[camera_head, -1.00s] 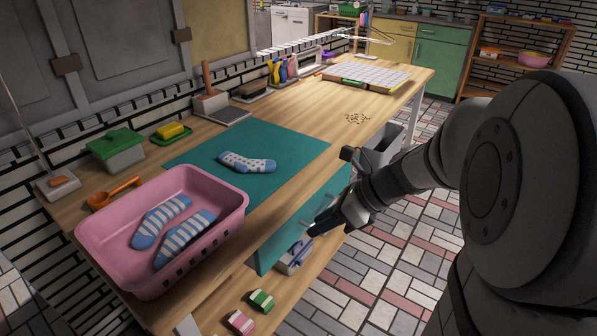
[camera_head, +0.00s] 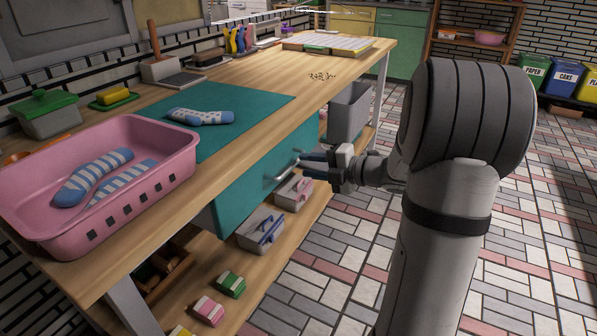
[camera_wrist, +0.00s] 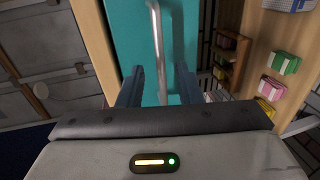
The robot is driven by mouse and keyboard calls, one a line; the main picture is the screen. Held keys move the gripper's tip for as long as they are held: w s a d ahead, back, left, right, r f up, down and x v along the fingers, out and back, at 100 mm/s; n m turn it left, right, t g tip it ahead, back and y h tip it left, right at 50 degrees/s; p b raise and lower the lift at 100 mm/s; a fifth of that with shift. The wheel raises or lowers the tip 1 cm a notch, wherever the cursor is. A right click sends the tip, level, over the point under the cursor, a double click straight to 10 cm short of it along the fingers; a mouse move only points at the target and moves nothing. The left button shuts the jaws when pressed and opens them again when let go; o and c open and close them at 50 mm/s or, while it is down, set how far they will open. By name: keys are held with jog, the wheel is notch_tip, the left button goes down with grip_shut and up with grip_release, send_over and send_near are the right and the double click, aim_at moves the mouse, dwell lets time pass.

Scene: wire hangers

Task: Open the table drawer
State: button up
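The teal table drawer (camera_head: 262,178) sits under the wooden tabletop, its front close to the table edge, and looks closed. Its silver bar handle (camera_head: 283,172) sticks out from the front. My gripper (camera_head: 305,164) is at the right end of the handle, reaching in from the right. In the wrist view, the handle (camera_wrist: 157,35) runs upright against the teal drawer front (camera_wrist: 125,30). My two dark fingers (camera_wrist: 160,70) stand apart, one on each side of the bar, with gaps visible. Contact with the handle does not show.
A pink basket (camera_head: 165,190) with striped socks stands at the table's near end. A teal mat (camera_head: 255,105) holds another sock. The lower shelf (camera_head: 290,222) carries caddies and small boxes. A grey bin (camera_head: 348,112) stands behind my gripper. Tiled floor at right is open.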

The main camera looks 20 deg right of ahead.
aim_at(295, 164)
jog(key=shift+b+x, duration=0.6)
jog(key=shift+x, duration=1.3)
jog(key=shift+s, duration=0.1)
grip_shut()
